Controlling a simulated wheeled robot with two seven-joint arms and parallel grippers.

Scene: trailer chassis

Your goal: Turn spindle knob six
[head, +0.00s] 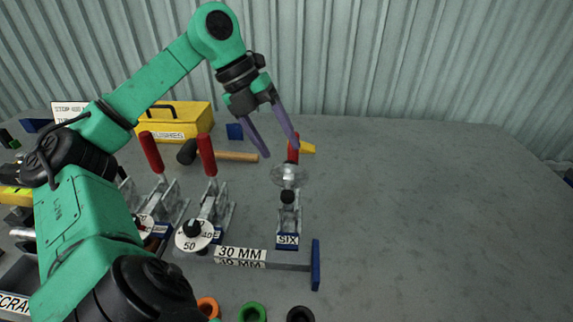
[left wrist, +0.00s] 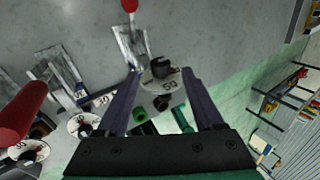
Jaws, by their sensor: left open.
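The clamp labelled SIX (head: 288,239) stands at the right end of the clamp row in the head view. It has a red handle (head: 293,152), a pale round disc (head: 290,176) and a black knob (head: 288,197). My left gripper (head: 282,151) is open, its two purple fingers pointing down near the red handle and above the disc. In the left wrist view a black knob (left wrist: 162,68) on a numbered dial appears between the open fingertips (left wrist: 162,74). Contact cannot be told; the gripper looks empty. My right gripper is not in view.
Two more red-handled clamps stand to the left, with a 50 dial (head: 193,236) on one. A 30 MM bar (head: 240,254) with a blue end plate (head: 316,265) lies in front. A yellow box (head: 175,121) and a hammer (head: 225,156) lie behind. The right bench is clear.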

